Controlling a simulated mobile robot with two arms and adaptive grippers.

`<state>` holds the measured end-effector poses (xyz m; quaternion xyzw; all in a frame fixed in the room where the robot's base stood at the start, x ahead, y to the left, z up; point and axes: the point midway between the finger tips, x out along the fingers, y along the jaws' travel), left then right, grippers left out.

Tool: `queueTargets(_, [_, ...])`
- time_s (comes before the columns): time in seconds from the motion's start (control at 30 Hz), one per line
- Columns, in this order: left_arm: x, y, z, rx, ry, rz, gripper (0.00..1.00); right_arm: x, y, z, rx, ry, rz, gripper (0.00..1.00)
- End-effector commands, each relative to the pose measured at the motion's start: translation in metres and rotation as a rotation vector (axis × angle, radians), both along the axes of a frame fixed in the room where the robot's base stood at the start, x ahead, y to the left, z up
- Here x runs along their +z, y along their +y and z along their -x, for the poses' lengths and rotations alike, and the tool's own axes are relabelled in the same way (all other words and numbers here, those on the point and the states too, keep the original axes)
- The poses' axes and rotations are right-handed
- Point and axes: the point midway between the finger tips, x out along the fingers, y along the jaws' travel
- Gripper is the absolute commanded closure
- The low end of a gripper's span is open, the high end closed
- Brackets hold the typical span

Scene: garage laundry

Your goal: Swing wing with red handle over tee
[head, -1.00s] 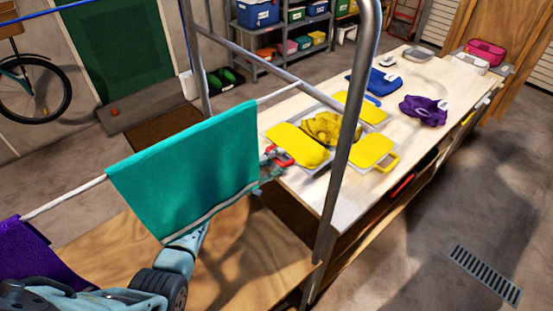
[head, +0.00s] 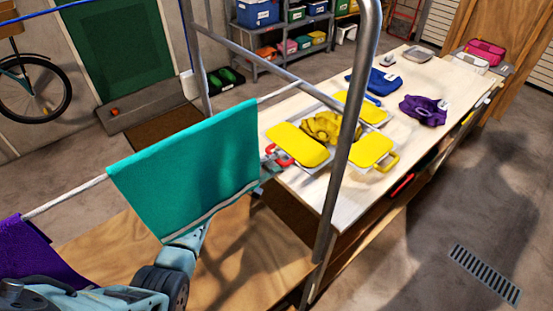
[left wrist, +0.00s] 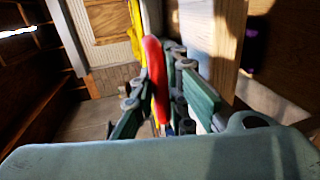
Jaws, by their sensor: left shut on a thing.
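A folding board lies on the wooden bench with a crumpled yellow tee (head: 322,128) in its middle. The yellow wing with the red handle (head: 296,144) is on the board's left side, beside the tee. Its red handle (head: 277,153) sticks out at the left, and in the left wrist view the red handle (left wrist: 155,75) is between my fingers. My left gripper (left wrist: 160,95) is shut on it. In the head view my left arm passes behind a hanging teal cloth, which hides much of it. My right gripper is not in view.
The teal cloth (head: 190,170) hangs on a rail in front of the bench. A grey metal post (head: 345,160) crosses the view. Another yellow wing (head: 372,150) and a yellow flap (head: 365,108) flank the tee. Blue (head: 385,82) and purple (head: 423,110) garments lie farther along the bench.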

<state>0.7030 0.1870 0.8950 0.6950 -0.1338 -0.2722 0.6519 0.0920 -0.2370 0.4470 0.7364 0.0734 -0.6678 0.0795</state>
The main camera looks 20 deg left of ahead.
Motion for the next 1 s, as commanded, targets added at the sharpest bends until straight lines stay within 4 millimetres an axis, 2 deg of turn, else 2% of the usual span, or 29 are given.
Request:
queueTargets(0.27, [0.001, 0.001, 0.0, 0.001, -0.001, -0.001, 1.0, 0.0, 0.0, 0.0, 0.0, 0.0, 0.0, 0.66])
queueTargets(0.47, [0.011, 0.001, 0.0, 0.002, -0.002, -0.001, 1.0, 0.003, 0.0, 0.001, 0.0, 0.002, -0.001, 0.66])
queueTargets(1.0, [0.071, -0.007, -0.014, 0.004, -0.011, 0.007, 1.0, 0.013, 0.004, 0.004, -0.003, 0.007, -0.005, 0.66])
